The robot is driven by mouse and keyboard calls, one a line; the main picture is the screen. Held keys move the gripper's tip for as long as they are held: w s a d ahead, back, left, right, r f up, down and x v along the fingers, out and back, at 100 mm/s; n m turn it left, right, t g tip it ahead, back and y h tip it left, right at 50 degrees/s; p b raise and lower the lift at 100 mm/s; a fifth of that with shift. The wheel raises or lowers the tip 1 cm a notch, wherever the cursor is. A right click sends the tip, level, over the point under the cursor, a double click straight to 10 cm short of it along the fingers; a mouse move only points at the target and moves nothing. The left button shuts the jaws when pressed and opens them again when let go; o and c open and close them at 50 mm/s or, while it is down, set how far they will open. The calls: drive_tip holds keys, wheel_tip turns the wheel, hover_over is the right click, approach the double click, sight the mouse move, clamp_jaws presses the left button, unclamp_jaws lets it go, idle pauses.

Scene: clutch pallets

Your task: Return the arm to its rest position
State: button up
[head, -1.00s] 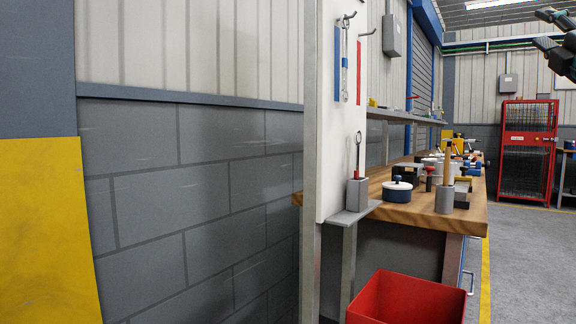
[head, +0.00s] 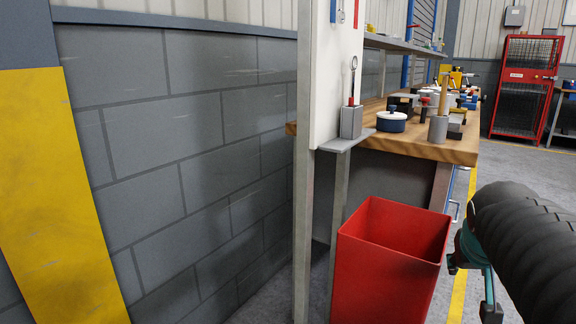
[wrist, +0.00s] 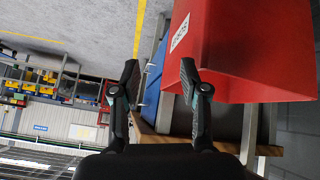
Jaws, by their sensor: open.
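My gripper (wrist: 158,78) is open in the wrist view, with two dark fingers apart and nothing between them. The red bin (wrist: 252,45) is beyond the right finger, and a blue panel (wrist: 155,72) shows behind the gap. In the head view my dark arm is at the lower right, and the gripper's fingertips cannot be made out clearly there. The red bin also shows in the head view (head: 388,275), left of my arm.
A grey block wall (head: 190,140) is at the left. A red cage cabinet (head: 524,85) stands at the back right, with open floor before it.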

drive_tip(key=s+a+f+n+y, duration=0.1)
drive_tip(key=s+a+f, duration=0.3)
drive_tip(key=a, duration=0.4)
drive_tip(key=s+a+f+n+y, duration=0.2)
drive_tip(key=s+a, duration=0.4)
drive_tip(key=a, duration=0.3)
wheel_tip(320, 180, down, 3)
drive_tip(key=shift+s+a+r+g+y, duration=0.1)
drive_tip(key=shift+s+a+g+y, duration=0.25)
drive_tip(key=shift+y, duration=0.35)
